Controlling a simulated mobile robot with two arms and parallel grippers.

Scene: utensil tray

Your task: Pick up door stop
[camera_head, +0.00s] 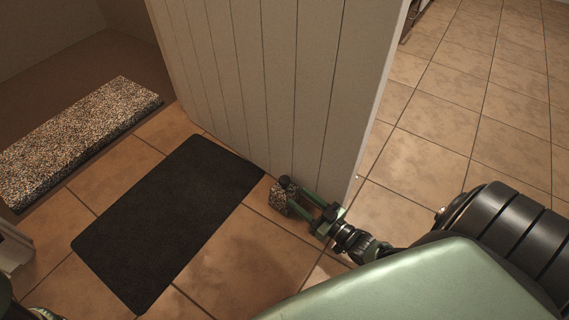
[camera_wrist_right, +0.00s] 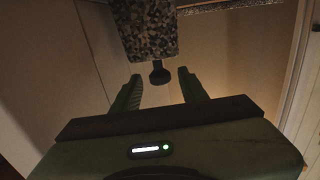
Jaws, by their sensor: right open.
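The door stop (camera_head: 279,200) is a small speckled block with a black knob. It stands on the tiled floor by the lower edge of the white door. My right gripper (camera_head: 304,202) is open, with its green fingers reaching to the door stop from the lower right. In the right wrist view the speckled block (camera_wrist_right: 146,30) is at the top, and its black knob (camera_wrist_right: 160,74) lies between the open fingertips, apart from both. My left gripper is not in view.
The white panelled door (camera_head: 270,80) rises right behind the door stop. Tiled floor (camera_head: 440,130) is open on the right.

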